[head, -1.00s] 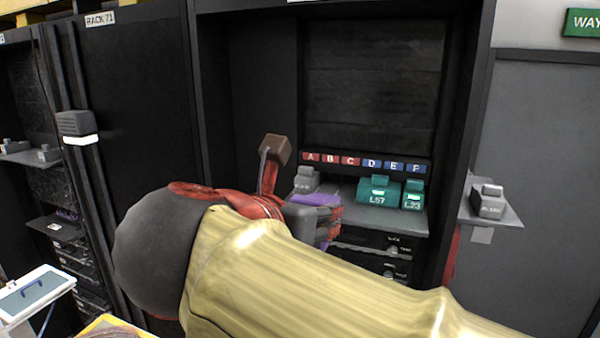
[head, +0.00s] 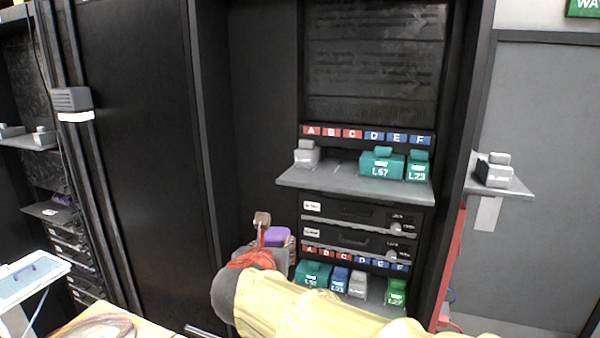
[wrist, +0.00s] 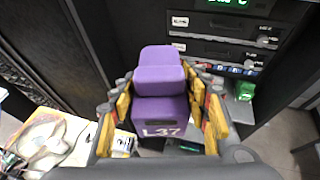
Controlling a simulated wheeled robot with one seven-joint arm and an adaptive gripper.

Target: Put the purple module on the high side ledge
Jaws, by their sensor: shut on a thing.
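The purple module (head: 277,236), marked L37 in the wrist view (wrist: 160,112), is held in my gripper (wrist: 158,88). The fingers press on its left and right sides, with its label facing the wrist camera. In the head view my gripper (head: 272,246) is below and left of the upper rack shelf, partly hidden by my arm. A small grey side ledge (head: 520,189) sticks out at the right of the rack and holds a grey module (head: 495,170). Another ledge (head: 30,143) at the far left also carries grey modules.
The upper shelf (head: 300,178) holds a grey module (head: 307,153) at left and two teal modules, L57 (head: 380,163) and L23 (head: 417,166). A lower row holds several coloured modules, including a green one (head: 396,292). A table (head: 130,315) stands at lower left.

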